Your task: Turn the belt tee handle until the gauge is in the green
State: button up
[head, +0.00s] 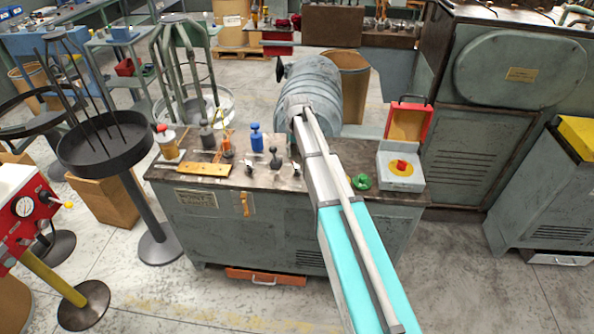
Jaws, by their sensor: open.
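A round white gauge (25,206) sits on a red panel (12,222) at the far left. Its needle and any green band are too small to read. A small yellow-tipped lever (66,204) sticks out to the right of this panel. I cannot tell which part is the belt tee handle; a small orange piece (245,204) on the front of the grey bench is too small to identify. My arm reaches from the bottom right over the bench towards a grey drum-shaped housing (310,82). I cannot make out my gripper's fingers at its far end.
The grey bench (220,228) carries a blue bottle (256,138), a yellow plate (203,169) and an open red-lidded box (401,168). A round black tray stand (104,145) is left of it. Large grey machines stand at the right.

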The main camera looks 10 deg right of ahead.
aim_at(297, 166)
jog(key=shift+f+b, duration=3.25)
jog(key=shift+f, duration=0.3)
grip_shut()
